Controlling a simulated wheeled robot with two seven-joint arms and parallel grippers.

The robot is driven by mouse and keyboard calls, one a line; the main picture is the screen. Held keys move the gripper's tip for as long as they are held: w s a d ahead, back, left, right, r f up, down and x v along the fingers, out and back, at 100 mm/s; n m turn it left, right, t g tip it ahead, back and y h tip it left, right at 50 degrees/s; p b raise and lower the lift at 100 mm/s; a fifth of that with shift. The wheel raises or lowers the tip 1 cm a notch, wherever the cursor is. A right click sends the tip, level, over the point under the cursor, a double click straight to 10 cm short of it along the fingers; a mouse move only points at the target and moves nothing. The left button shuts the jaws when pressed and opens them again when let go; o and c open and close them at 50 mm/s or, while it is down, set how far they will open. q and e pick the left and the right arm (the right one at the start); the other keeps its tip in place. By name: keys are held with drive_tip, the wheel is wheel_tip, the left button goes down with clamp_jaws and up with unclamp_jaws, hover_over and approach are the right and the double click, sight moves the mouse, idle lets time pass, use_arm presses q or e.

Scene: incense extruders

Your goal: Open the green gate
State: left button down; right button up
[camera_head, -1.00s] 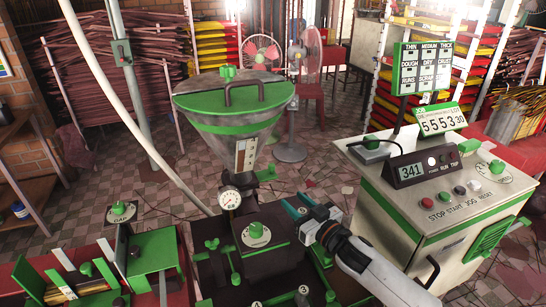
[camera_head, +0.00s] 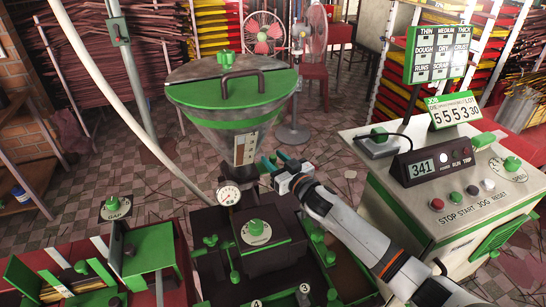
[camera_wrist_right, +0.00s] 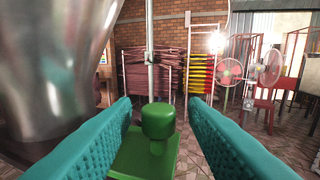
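The green gate, a green plate with an upright round knob (camera_wrist_right: 158,121), shows in the right wrist view between and just beyond my teal fingers. My right gripper (camera_wrist_right: 165,112) is open, one finger on each side of the knob, with visible gaps. In the head view, my right gripper (camera_head: 271,166) is at the lower right side of the steel hopper (camera_head: 222,132), and it largely hides the gate there. The hopper has a green lid (camera_head: 225,88) that is shut. My left gripper is not in view.
A pressure gauge (camera_head: 229,195) and a dark block with a green knob (camera_head: 256,232) sit below the hopper. A control cabinet (camera_head: 420,215) stands at the right. The hopper wall is close on the left in the wrist view. Fans (camera_head: 265,34) stand behind.

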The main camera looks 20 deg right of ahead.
drive_tip(key=shift+w+a+r, duration=0.1)
drive_tip(key=shift+w+a, duration=0.1)
drive_tip(key=shift+w, duration=0.3)
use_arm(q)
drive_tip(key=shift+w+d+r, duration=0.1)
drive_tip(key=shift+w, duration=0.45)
